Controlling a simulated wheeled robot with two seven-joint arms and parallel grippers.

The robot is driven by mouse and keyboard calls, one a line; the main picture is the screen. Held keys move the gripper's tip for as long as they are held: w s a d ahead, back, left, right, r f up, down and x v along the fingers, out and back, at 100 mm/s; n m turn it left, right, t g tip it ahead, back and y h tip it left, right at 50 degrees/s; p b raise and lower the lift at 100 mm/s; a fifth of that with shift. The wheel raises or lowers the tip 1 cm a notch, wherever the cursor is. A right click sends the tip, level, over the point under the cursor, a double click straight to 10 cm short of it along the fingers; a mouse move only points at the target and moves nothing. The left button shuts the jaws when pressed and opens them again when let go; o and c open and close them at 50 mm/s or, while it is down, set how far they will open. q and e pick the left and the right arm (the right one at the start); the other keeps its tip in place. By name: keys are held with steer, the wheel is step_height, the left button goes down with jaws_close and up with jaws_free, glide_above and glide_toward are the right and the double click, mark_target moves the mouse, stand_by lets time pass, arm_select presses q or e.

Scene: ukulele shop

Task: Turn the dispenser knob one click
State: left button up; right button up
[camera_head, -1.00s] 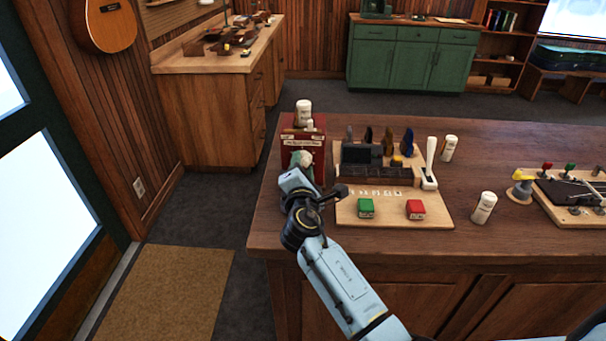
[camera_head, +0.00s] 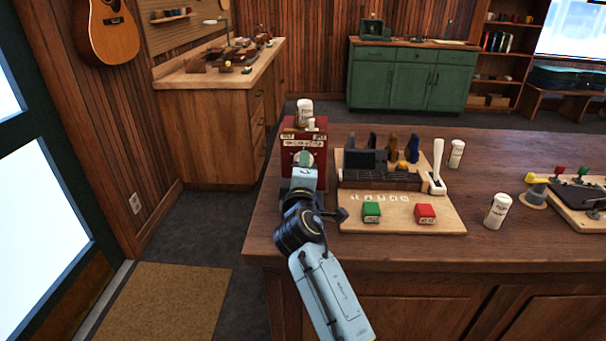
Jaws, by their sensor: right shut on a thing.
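The red dispenser (camera_head: 290,139) stands upright at the back left of the wooden counter, with white labels on its front. Its pale round knob (camera_head: 309,158) is low on the front face and partly hidden by my gripper. My right gripper (camera_head: 304,163) is at the knob and shut on it; the fingertips are small and partly hidden by the wrist. My left gripper is not in view.
To the right of the dispenser is a wooden board (camera_head: 400,220) with a green block (camera_head: 371,212), a red block (camera_head: 425,214) and a white-handled lever (camera_head: 437,160). White bottles (camera_head: 498,211) stand on the counter (camera_head: 480,243). A white bottle (camera_head: 305,112) tops the dispenser.

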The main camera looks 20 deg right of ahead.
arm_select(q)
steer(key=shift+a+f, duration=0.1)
arm_select(e)
steer(key=shift+r, duration=0.45)
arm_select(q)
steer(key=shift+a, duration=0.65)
arm_select(e)
steer(key=o, duration=0.8)
steer(key=shift+d, duration=0.1)
steer(key=shift+c, duration=0.2)
steer(key=shift+f, duration=0.2)
steer(key=shift+s+a+f, duration=0.15)
steer(key=shift+s+a, duration=0.05)
steer(key=shift+s, duration=0.05)
steer(key=v, duration=1.2)
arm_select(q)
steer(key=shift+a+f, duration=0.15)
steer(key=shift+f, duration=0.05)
arm_select(e)
steer(key=shift+s+a, duration=0.15)
steer(key=shift+s, duration=0.15)
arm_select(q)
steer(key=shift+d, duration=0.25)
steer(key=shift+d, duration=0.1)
